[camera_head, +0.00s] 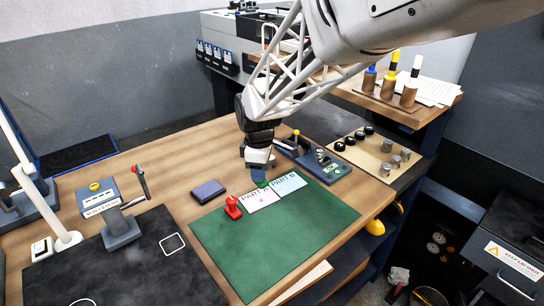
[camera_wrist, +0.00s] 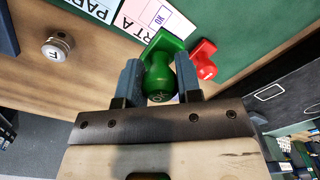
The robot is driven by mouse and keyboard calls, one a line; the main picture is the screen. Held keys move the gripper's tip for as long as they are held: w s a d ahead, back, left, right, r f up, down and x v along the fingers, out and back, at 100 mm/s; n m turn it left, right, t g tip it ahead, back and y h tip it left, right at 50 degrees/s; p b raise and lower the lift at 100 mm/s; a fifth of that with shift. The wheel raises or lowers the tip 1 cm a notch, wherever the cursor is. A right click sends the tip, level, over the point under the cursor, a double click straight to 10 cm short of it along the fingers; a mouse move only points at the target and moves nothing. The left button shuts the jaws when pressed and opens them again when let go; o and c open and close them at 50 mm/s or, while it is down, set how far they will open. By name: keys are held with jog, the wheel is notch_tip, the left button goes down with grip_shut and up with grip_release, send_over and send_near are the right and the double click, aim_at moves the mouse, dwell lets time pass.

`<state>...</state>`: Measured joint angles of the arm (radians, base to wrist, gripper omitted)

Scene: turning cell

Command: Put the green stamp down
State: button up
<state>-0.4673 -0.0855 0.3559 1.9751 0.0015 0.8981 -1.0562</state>
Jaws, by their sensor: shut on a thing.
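The green stamp (camera_wrist: 158,80) is between the two fingers of my gripper (camera_wrist: 159,72) in the wrist view, its round knob facing the camera. In the head view only a sliver of the green stamp (camera_head: 263,184) shows under my gripper (camera_head: 258,174), near the top edge of the PART A card (camera_head: 262,197). I cannot tell whether its base touches the surface. The red stamp (camera_head: 233,207) stands upright at the left edge of the PART A card; it also shows in the wrist view (camera_wrist: 203,62), close to the green stamp.
The cards lie on a green mat (camera_head: 280,245), with the PART B card (camera_head: 288,183) on the right. The front of the mat is clear.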

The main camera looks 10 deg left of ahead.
jog(key=shift+a, duration=0.1)
jog(key=w+a+r, duration=0.2)
jog(key=w+a, duration=0.7)
jog(key=shift+w+a+r+n, duration=0.3)
jog(key=shift+a+r, duration=0.05)
jog(key=shift+f, duration=0.1)
jog(key=shift+f, duration=3)
jog(key=shift+f, duration=1.9)
jog(key=shift+f, duration=0.15)
